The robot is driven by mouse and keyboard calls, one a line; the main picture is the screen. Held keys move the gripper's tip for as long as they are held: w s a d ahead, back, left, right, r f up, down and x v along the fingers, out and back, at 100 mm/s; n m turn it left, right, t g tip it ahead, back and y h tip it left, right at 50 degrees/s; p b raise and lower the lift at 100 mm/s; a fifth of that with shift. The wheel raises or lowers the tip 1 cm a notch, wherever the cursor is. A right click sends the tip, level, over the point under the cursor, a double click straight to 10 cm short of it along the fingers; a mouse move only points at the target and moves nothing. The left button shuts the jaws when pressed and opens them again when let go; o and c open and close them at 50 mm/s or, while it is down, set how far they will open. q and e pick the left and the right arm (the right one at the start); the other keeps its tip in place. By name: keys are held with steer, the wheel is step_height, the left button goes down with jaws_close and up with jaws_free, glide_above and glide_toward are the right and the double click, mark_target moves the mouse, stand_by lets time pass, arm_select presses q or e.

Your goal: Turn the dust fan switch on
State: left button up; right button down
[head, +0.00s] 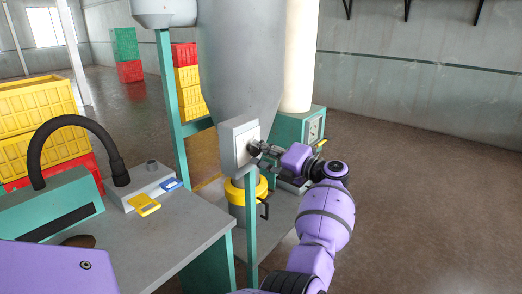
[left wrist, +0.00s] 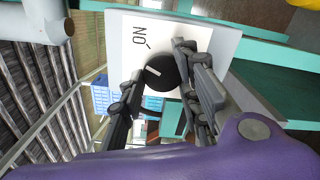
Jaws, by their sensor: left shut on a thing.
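The dust fan switch is a grey-white box (head: 239,145) on a green post, below the large grey hopper. In the left wrist view its white face (left wrist: 125,24) carries the word ON with a short tick. A round black knob (left wrist: 161,72) with a white pointer line sits on that face. The pointer slants to the upper left in that view and does not line up squarely with the tick. My left gripper (head: 258,148) is at the switch box, its fingers on either side of the knob and shut on it. My right gripper is in neither view.
A grey table (head: 175,245) with a black hose (head: 82,121) and a yellow tag (head: 143,204) stands at left. A yellow drum-like part (head: 238,192) is below the switch. Yellow and red crates (head: 37,105) stand behind. The floor at right is clear.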

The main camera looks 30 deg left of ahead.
arm_select(q)
steer(key=shift+w+a+r+m+p, duration=0.1)
steer(key=shift+r+m+p, duration=0.15)
steer(key=shift+m, duration=0.7)
steer(key=shift+a+r+m+p, duration=0.1)
steer(key=shift+r+m+p, duration=0.15)
steer(key=shift+m, duration=0.7)
steer(key=shift+r, duration=0.2)
steer(key=o, duration=1)
steer(key=shift+d, duration=0.1)
steer(key=shift+f, duration=0.3)
